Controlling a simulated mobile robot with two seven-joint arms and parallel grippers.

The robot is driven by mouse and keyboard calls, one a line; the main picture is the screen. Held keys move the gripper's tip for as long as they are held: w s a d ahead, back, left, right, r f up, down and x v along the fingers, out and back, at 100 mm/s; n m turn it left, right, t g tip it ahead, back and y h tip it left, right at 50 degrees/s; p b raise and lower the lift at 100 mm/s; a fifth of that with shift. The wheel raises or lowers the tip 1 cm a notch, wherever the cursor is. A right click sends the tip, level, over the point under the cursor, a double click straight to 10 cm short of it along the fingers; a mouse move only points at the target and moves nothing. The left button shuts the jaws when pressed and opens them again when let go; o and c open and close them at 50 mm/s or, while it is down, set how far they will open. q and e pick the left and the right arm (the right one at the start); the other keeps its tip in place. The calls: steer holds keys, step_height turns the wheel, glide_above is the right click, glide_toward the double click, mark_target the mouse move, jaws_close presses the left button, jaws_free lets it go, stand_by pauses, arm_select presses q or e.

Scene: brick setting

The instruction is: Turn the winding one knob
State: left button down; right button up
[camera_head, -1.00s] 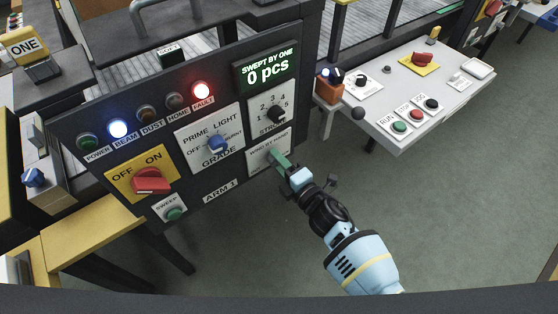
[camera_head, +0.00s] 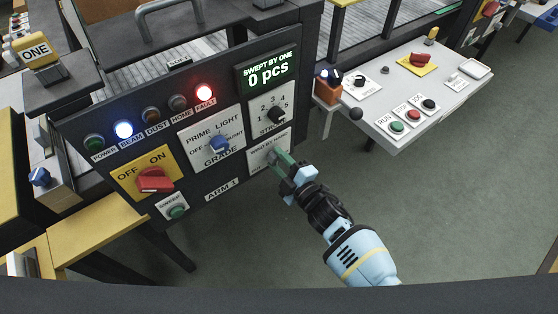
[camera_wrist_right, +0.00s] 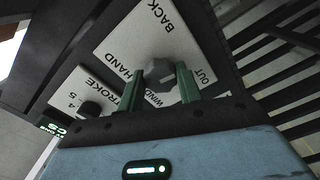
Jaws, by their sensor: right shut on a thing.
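The winding knob is a small grey, faceted knob (camera_wrist_right: 160,72) on a white plate marked WIND BY HAND (camera_head: 262,158), at the lower right of the dark ARM 1 panel (camera_head: 230,170). In the wrist view the plate also reads BACK and OUT. My right gripper (camera_head: 277,159) reaches the plate from the lower right. Its green fingers stand on either side of the knob in the wrist view (camera_wrist_right: 161,84), shut on it. In the head view the fingers mostly hide the knob. My left gripper is not in view.
Above the plate is a black STROKE dial (camera_head: 276,115). To its left are a blue GRADE knob (camera_head: 218,145), a red OFF/ON switch (camera_head: 154,180) and a green SWEEP button (camera_head: 176,212). A white console (camera_head: 450,75) stands to the right. The floor between is clear.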

steer(key=o, duration=1)
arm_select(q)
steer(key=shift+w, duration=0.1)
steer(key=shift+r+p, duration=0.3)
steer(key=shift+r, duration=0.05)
arm_select(e)
steer(key=v, duration=0.8)
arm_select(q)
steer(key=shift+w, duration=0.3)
